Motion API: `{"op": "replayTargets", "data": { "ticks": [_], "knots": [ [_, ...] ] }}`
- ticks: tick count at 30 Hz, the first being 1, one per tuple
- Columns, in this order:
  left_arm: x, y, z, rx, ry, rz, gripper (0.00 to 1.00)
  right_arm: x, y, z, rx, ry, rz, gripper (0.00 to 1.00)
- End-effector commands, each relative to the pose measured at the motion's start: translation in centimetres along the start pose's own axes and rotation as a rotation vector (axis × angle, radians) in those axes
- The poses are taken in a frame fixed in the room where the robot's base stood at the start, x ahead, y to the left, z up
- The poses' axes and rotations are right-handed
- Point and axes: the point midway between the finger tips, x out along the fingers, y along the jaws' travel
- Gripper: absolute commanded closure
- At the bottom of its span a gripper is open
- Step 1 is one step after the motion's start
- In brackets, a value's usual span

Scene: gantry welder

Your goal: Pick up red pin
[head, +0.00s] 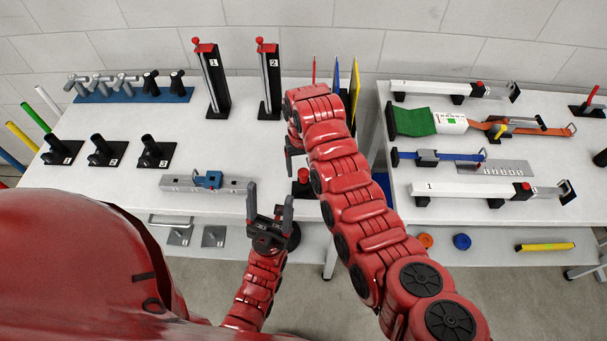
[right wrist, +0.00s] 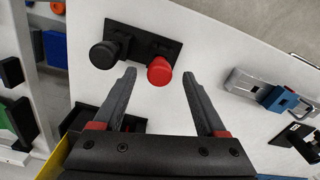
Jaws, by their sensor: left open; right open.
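The red pin (right wrist: 159,70) has a rounded red top and stands on a black plate beside a black pin (right wrist: 104,54) in the right wrist view. In the head view the red pin (head: 304,175) shows low beside my right arm, partly hidden. My right gripper (right wrist: 158,80) is open and empty, its fingertips on either side of the red pin's line of sight. A gap to the pin is hard to judge. My right gripper (head: 292,152) also shows in the head view. My left gripper (head: 269,205) is open and empty near the front table edge.
A blue clamp on a grey bar (head: 208,181) lies left of the pin, also seen in the right wrist view (right wrist: 275,98). Two tall black stands (head: 213,85) rise behind. A second table (head: 480,190) stands right, across a gap. Bare white tabletop lies around the plate.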

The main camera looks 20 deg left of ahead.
Motion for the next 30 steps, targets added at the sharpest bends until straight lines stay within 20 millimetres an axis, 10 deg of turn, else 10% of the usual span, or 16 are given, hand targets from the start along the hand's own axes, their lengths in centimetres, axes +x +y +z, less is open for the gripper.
{"op": "replayTargets", "data": {
  "ticks": [18,30],
  "knots": [
    [2.3,-0.1,-0.4,0.000,0.000,0.000,0.30,3.6,0.1,0.1,0.001,-0.001,-0.001,0.28],
    [2.3,-0.1,-0.4,0.000,0.000,0.000,0.30,3.6,0.1,0.1,0.001,-0.002,-0.001,1.00]
  ]
}}
